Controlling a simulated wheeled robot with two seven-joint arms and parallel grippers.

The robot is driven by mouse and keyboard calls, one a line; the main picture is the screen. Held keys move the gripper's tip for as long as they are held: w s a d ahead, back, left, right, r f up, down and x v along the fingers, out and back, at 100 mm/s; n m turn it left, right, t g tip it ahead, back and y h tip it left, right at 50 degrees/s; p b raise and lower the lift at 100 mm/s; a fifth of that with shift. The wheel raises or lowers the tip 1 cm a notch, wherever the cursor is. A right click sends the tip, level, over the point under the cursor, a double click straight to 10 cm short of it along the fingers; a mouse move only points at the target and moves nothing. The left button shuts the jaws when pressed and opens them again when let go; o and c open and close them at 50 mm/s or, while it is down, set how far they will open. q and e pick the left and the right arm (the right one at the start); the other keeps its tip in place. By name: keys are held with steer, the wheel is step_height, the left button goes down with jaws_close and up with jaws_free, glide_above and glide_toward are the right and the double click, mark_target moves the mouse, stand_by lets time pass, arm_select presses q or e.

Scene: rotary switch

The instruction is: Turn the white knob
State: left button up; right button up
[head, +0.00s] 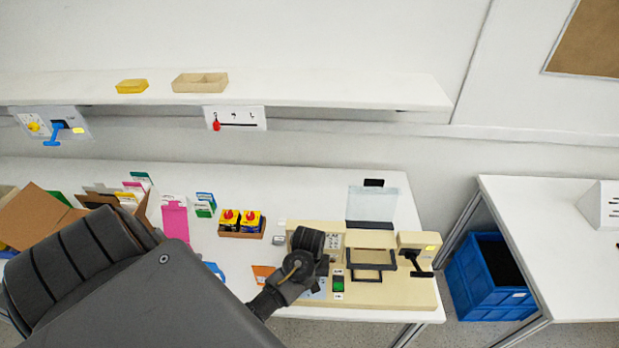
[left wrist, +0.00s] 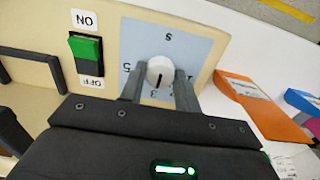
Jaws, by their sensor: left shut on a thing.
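The white knob (left wrist: 160,72) sits on a pale blue dial plate (left wrist: 196,45) with printed numbers, seen in the left wrist view. A dark mark shows on the knob's face. My left gripper (left wrist: 160,86) has one finger on each side of the knob and is shut on it. In the head view my left arm reaches in from the left, and its wrist covers the knob; part of the blue plate (head: 317,291) shows there. The plate is on a beige machine (head: 400,293) at the right of the white table. My right gripper is not in view.
A green switch (left wrist: 86,48) marked ON and OFF is beside the dial. A black-framed part (head: 371,258) and a black lever (head: 418,263) are on the machine. Orange (left wrist: 262,105) and blue items lie near the dial. A red-and-yellow button box (head: 240,223) stands behind.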

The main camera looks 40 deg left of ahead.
arm_select(q)
steer(key=shift+w+r, duration=0.1)
steer(key=shift+w, duration=0.05)
steer(key=o, duration=1)
